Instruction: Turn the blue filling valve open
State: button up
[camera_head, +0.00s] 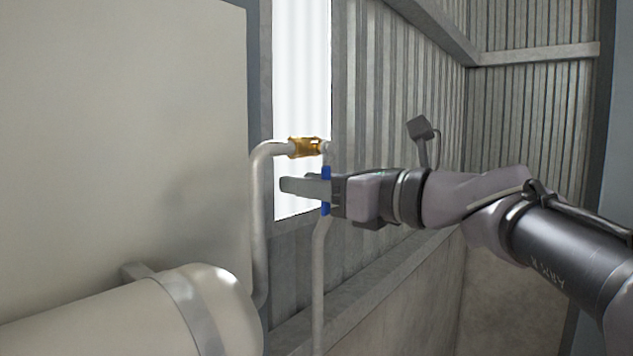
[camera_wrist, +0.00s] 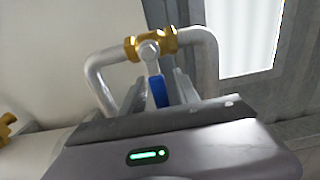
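The filling valve is a brass body (camera_head: 308,147) in a grey pipe, with a blue lever handle (camera_head: 326,209) hanging straight down from it. In the wrist view the brass body (camera_wrist: 150,44) is ahead, and the blue handle (camera_wrist: 158,91) points toward my gripper. My gripper (camera_head: 303,188) is level, reaching in from the right below the brass body. Its near finger hides the middle of the handle in the head view. In the wrist view the fingers (camera_wrist: 162,88) stand apart on both sides of the handle, with narrow gaps seeming to show.
The grey pipe (camera_head: 260,215) bends down left of the valve, and another pipe runs down below the handle. A large pale tank (camera_head: 120,130) and a rounded cylinder (camera_head: 215,300) stand at left. A corrugated wall (camera_head: 400,110) is behind, with free room at right.

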grip_shut()
dwell(1.3)
